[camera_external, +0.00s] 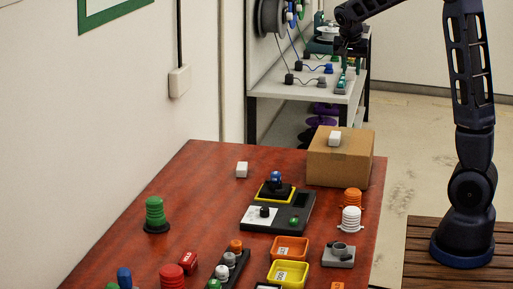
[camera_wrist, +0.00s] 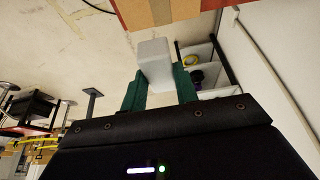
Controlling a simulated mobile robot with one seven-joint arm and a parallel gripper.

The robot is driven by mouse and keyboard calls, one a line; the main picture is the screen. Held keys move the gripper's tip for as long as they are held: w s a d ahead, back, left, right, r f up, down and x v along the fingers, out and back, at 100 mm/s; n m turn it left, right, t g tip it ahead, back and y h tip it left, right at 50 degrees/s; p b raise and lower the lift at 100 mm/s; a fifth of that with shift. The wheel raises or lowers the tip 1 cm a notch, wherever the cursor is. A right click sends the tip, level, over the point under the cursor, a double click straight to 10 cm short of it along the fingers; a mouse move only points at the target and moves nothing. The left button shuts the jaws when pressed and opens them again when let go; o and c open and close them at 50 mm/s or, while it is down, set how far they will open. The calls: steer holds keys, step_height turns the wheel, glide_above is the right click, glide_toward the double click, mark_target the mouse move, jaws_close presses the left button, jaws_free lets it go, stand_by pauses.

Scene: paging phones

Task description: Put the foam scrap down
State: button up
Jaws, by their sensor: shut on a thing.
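The foam scrap is a small pale white block, seen in the wrist view (camera_wrist: 155,62) between the two green fingers of my gripper (camera_wrist: 158,82). The fingers are shut on its sides, and its far end sticks out past them. In the external view my gripper (camera_external: 346,70) hangs in the air at the top, behind and above the cardboard box, with the white shelf behind it. The held scrap is too small to make out clearly there.
A similar white block (camera_external: 335,138) lies on the cardboard box (camera_external: 340,165); another (camera_external: 242,170) lies on the red table (camera_external: 205,200). A dark control panel (camera_external: 300,218), yellow and orange trays and several coloured caps crowd the front. The table's far left is bare.

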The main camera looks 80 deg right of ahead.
steer(key=shift+s+a, duration=0.1)
steer(key=shift+s, duration=0.2)
steer(key=shift+s+f, duration=0.1)
steer(key=shift+f, duration=0.15)
step_height(320, 180, down, 19)
steer(key=shift+f, duration=0.15)
steer(key=shift+f, duration=0.15)
steer(key=o, duration=0.9)
steer(key=v, duration=1.2)
steer(key=shift+r, duration=0.25)
